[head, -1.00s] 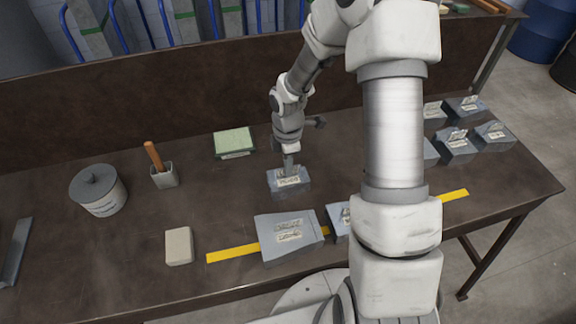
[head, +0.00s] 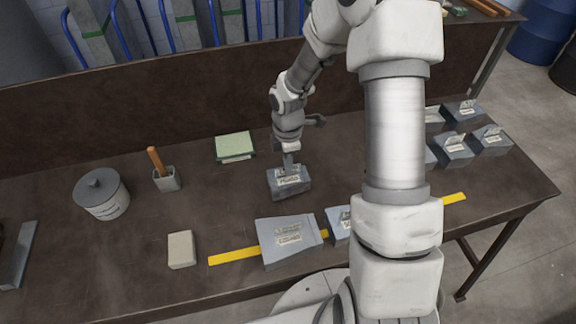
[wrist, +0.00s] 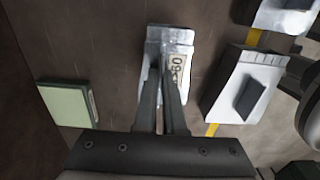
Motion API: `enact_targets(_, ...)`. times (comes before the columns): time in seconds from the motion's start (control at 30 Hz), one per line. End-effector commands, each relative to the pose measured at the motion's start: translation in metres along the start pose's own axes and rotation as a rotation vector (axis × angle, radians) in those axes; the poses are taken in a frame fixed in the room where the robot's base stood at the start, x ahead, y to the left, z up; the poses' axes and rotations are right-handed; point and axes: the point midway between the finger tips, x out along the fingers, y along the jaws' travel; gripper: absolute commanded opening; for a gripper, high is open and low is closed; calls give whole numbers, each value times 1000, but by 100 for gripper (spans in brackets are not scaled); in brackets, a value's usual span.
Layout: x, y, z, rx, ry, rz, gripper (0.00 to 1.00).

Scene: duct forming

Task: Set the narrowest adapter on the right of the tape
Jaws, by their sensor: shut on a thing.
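My gripper (head: 288,164) is shut on a small grey adapter (head: 290,187) with a white label, behind the yellow tape (head: 235,257). In the wrist view my gripper (wrist: 160,92) has its fingers on the adapter (wrist: 172,36), whose label partly shows "60". I cannot tell whether the adapter touches the table. A wide grey adapter (head: 285,236) lies across the tape, and another adapter (head: 338,220) sits just right of it, partly hidden by my arm. The wide one also shows in the wrist view (wrist: 225,88).
More labelled adapters (head: 455,151) stand at the table's right. A green-topped block (head: 235,145), a cup with a wooden handle (head: 166,180), a lidded pot (head: 104,197) and a beige block (head: 181,250) are on the left. Free tape shows right of my arm.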

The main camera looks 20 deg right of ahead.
Motion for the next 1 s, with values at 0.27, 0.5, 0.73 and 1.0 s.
enact_targets(0.27, -40, 0, 0, 0, 0, 0, 0)
enact_targets(0.5, -67, 0, 0, 0, 0, 1, 0)
enact_targets(0.73, -67, 0, 0, 0, 0, 0, 0)
enact_targets(1.0, -69, -1, 0, 83, -1, 0, 0)
